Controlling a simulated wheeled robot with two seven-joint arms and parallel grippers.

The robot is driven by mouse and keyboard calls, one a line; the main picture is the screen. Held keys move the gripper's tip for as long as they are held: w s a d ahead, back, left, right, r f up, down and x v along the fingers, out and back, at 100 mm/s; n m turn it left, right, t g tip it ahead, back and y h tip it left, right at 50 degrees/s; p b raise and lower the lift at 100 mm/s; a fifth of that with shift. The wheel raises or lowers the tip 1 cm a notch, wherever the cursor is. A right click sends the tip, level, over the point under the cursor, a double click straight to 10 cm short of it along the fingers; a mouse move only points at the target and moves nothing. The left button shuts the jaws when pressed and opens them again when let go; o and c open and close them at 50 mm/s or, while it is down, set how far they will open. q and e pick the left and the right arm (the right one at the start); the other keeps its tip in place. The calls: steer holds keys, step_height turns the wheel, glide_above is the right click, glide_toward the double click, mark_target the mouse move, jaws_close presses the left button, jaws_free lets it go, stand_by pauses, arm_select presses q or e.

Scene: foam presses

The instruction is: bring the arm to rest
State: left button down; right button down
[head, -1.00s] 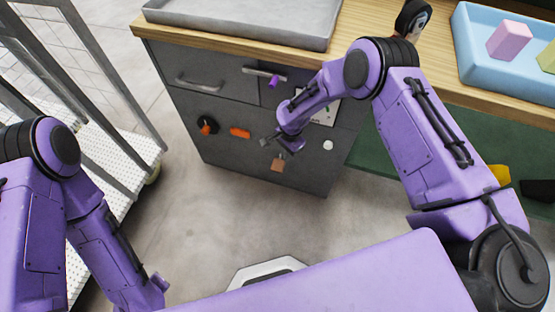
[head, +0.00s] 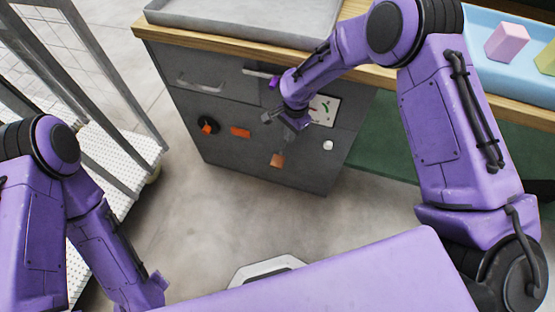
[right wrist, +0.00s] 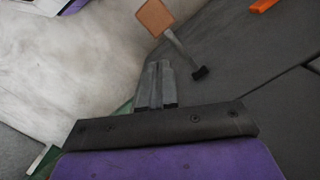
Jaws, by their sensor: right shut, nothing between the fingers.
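My right arm reaches in from the right in the head view, over the front of the grey cabinet (head: 230,165). Its gripper (head: 279,119) hangs in front of the cabinet, with the fingers small and partly hard to make out. In the right wrist view the two grey fingers (right wrist: 155,86) are together, with nothing between them. My left arm stands bent at the left of the head view. Its gripper is out of the picture.
A grey tray (head: 240,20) and a blue bin (head: 500,75) are on the worktop. A wire cart (head: 105,150) stands left. Floor between is open.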

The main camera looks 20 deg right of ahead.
stand_by(0.8)
steer(key=s+d+f+n+t+h+p, duration=0.1)
steer(key=s+d+f+n+t, duration=0.1)
steer(key=s+f+n+t, duration=0.15)
steer(key=s+d+f+n+t+p, duration=0.1)
steer(key=s+d+f+n+t, duration=0.15)
steer(key=s, duration=0.25)
steer(key=s+d+g+h+p, duration=0.1)
steer(key=s+d, duration=0.3)
steer(key=s, duration=0.7)
steer(key=s+d+r+g+h+p, duration=0.1)
steer(key=s+d+h, duration=0.1)
steer(key=s, duration=0.9)
steer(key=shift+s+d+r, duration=0.15)
steer(key=shift+d, duration=0.75)
